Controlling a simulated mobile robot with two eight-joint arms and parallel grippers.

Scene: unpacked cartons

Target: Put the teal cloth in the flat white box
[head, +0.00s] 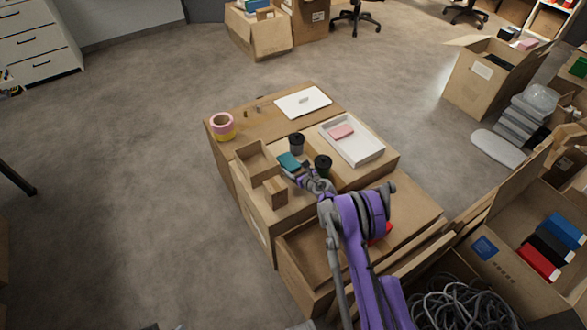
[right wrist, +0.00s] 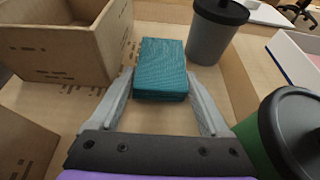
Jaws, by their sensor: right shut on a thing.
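The teal cloth (head: 288,161) is a small folded block on the cardboard top. It lies between an open cardboard box and two lidded cups. In the right wrist view the teal cloth (right wrist: 161,68) sits between the fingers of my right gripper (right wrist: 165,92), which is shut on it. In the head view my right gripper (head: 299,171) reaches it from the lower right. I cannot tell whether the cloth is lifted. The flat white box (head: 366,152) lies up and to the right, open, with a pink item inside. My left gripper is not in view.
A grey cup (head: 296,145) and a green cup (head: 323,168), both dark-lidded, stand close to my right gripper. The open cardboard box (head: 256,161) is on the left, with a small carton (head: 275,191) below.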

